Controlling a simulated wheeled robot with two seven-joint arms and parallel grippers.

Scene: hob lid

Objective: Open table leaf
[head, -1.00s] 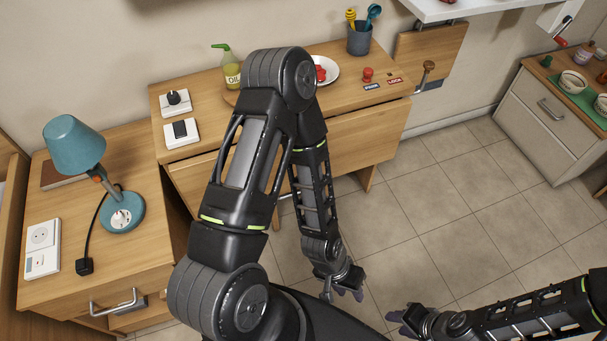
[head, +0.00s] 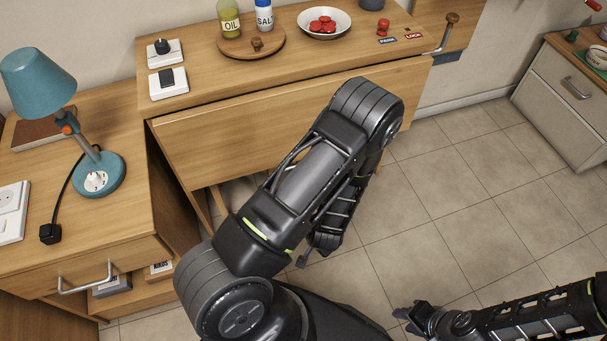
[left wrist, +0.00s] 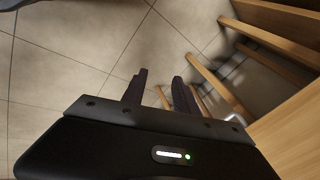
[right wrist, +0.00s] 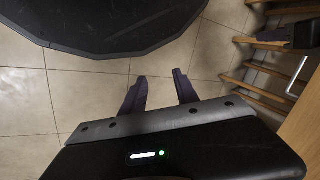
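The table leaf (head: 270,125) is a plain wooden panel hanging down along the front of the wall-side table (head: 210,78). My left arm crosses in front of its right half and hides part of it. My left gripper is mostly hidden behind that arm in the head view; in the left wrist view (left wrist: 158,75) its fingers are apart and empty over the floor, with wooden legs (left wrist: 215,85) to the right. My right gripper (head: 405,318) is low at the right over the tiles, apart from the leaf. The right wrist view (right wrist: 160,74) shows its fingers open and empty.
On the tabletop stand an oil bottle (head: 229,20), a salt bottle (head: 264,16), a plate (head: 340,28) with red pieces, a red knob (head: 383,27) and switches. A handle (head: 448,32) is at the right end. A lamp cabinet (head: 110,225) is left; floor is free at right.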

